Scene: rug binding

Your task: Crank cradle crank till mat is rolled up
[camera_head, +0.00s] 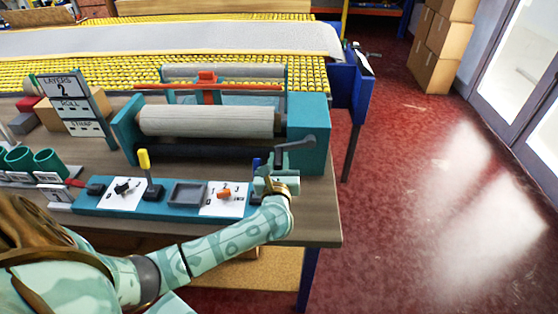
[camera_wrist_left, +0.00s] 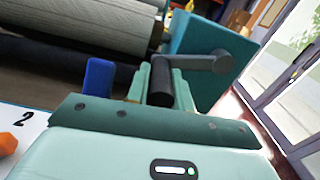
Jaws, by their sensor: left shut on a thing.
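The teal cradle (camera_head: 310,125) stands on the wooden bench and carries a thick grey-beige mat roll (camera_head: 207,121) above a black roller (camera_head: 210,150). Its grey crank arm (camera_head: 296,143) is on the right end block. My left gripper (camera_head: 273,168) is at the crank, in front of that block. In the left wrist view the crank's dark handle (camera_wrist_left: 162,84) sits between my fingers, and the gripper is shut on it. The crank arm (camera_wrist_left: 207,64) runs right from the handle to the teal end block. The roll also shows in the left wrist view (camera_wrist_left: 90,22). My right gripper is out of view.
A teal control panel (camera_head: 175,196) with a yellow lever (camera_head: 144,160) and an orange knob (camera_head: 224,193) lies in front of the cradle. A blue lever (camera_wrist_left: 99,76) stands just left of the crank handle. A layers sign (camera_head: 68,95) stands left. Red floor is free at right.

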